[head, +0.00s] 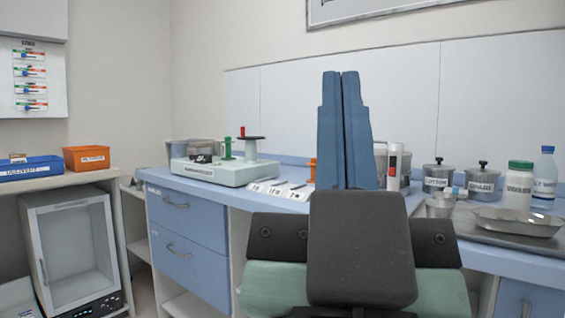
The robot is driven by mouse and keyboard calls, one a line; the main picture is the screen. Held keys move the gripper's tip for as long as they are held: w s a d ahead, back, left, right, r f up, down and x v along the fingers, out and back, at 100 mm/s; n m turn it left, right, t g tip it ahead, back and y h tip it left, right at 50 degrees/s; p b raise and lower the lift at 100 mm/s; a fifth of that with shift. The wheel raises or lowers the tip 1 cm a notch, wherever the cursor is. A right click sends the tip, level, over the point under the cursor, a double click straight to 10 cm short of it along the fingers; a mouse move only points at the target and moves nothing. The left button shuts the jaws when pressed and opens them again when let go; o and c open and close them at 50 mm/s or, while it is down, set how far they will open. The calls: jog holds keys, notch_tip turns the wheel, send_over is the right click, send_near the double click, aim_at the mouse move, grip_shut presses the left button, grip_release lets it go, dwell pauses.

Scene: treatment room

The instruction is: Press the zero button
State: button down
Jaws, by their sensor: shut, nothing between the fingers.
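My gripper (341,76) fills the middle of the head view, with its two blue fingers shut, pointing up and empty. A pale green-grey bench device (225,172) stands on the blue counter, left of my gripper and apart from it. It carries a green post (227,148), a black disc with a red knob (250,137) and small dark parts at its front left. A small label shows on its front face, but it is too small to read. I cannot make out which part is the zero button. My fingers and dark gripper body hide part of the counter.
Small numbered white cards (284,190) lie right of the device. Lidded metal pots (437,176), a white jar (518,184), a water bottle (545,175) and a steel dish (517,221) crowd the right side. An orange bin (87,158) stands on the left shelf unit.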

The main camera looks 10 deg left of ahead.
notch_tip(320, 180, up, 41)
jog(key=p, duration=4)
jog(key=shift+f+p, duration=0.2)
jog(key=shift+p, duration=0.1)
jog(key=shift+w+a, duration=0.1)
